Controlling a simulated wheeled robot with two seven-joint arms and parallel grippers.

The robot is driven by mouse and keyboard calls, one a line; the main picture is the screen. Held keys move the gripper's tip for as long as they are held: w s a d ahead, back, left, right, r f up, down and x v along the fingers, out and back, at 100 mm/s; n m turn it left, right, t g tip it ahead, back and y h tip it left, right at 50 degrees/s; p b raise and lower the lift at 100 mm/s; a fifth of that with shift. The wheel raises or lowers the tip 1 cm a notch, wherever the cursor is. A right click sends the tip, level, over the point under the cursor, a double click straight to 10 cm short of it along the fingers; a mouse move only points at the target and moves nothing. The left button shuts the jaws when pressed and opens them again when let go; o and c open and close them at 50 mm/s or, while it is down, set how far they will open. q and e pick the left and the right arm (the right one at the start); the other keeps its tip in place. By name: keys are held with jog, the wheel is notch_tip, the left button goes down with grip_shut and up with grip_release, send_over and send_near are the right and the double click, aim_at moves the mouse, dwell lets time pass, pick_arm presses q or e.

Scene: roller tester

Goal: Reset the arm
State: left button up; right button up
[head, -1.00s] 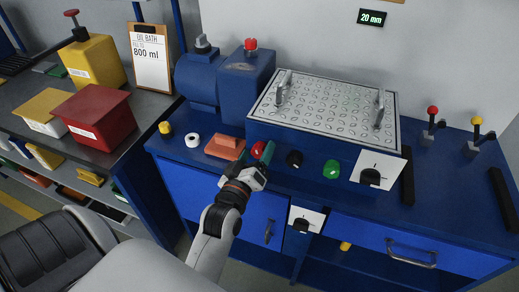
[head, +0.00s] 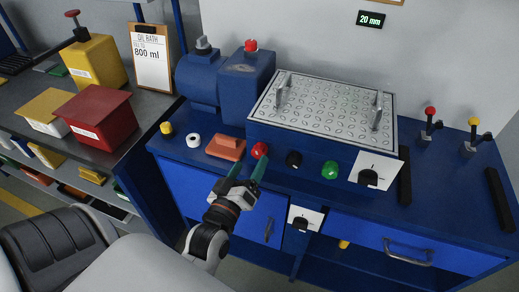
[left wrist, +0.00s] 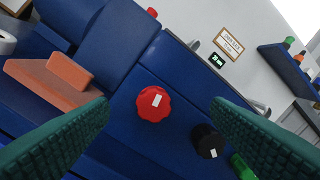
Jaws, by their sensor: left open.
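My left gripper (head: 247,172) is open and empty, in front of the blue tester bench. Its two green fingers also show in the left wrist view (left wrist: 160,130), spread apart. The red knob (head: 260,150) on the tester's front lies just beyond the fingertips, apart from them; in the left wrist view it (left wrist: 153,104) shows between the fingers with a white mark on it. A black knob (head: 293,159) and a green knob (head: 330,169) sit to its right. My right gripper is not in view.
An orange block (head: 226,147), a white ring (head: 193,140) and a yellow knob (head: 166,128) are on the bench to the left. Two levers (head: 430,120) stand at right.

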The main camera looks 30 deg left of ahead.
aim_at(257, 154)
pick_arm(q)
jog(key=shift+s+d+f+n, duration=0.4)
jog(key=shift+s+f+n, duration=0.05)
jog(key=shift+f+n, duration=0.2)
jog(key=shift+g+y, duration=0.3)
jog(key=b+x, duration=0.1)
jog(key=x, duration=0.5)
jog(key=shift+w+a+b, duration=0.1)
jog(key=shift+b, duration=0.3)
jog(key=shift+r+m, duration=0.15)
jog(key=shift+m, duration=0.1)
jog(key=shift+r, duration=0.1)
